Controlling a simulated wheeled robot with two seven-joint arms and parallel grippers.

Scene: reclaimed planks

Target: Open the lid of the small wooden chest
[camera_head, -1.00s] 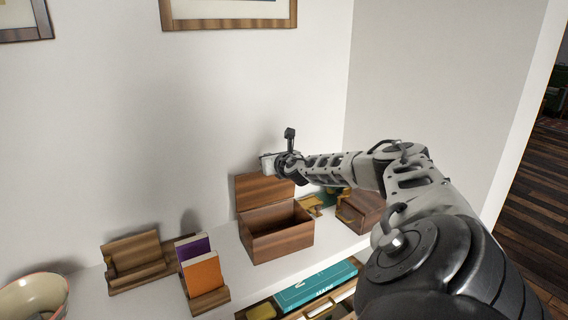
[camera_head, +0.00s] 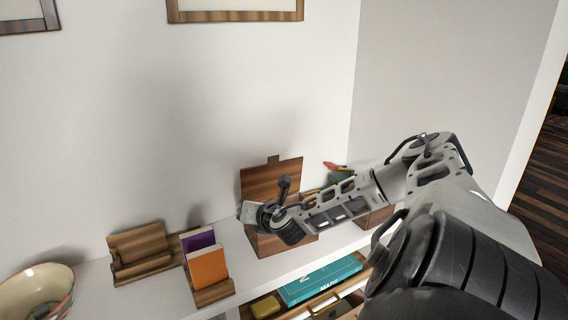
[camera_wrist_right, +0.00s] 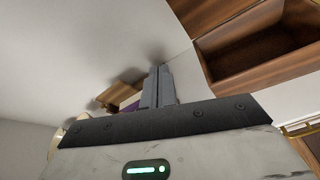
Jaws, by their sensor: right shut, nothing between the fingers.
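The small wooden chest (camera_head: 268,246) stands on the white shelf in the head view. Its lid (camera_head: 270,179) is raised upright behind the box, with a small tab at its top edge. In the right wrist view the chest's open inside (camera_wrist_right: 255,45) shows at the upper right. My right gripper (camera_head: 248,212) is in front of the chest's left side in the head view and hides part of the box and its opening. In the wrist view its fingers (camera_wrist_right: 157,82) are shut and empty, left of the chest. My left gripper is not in view.
A wooden stand (camera_head: 140,252), a holder with an orange book (camera_head: 208,268) and a purple one, and a bowl (camera_head: 38,292) stand to the left. A teal box (camera_head: 320,281) lies below the shelf top.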

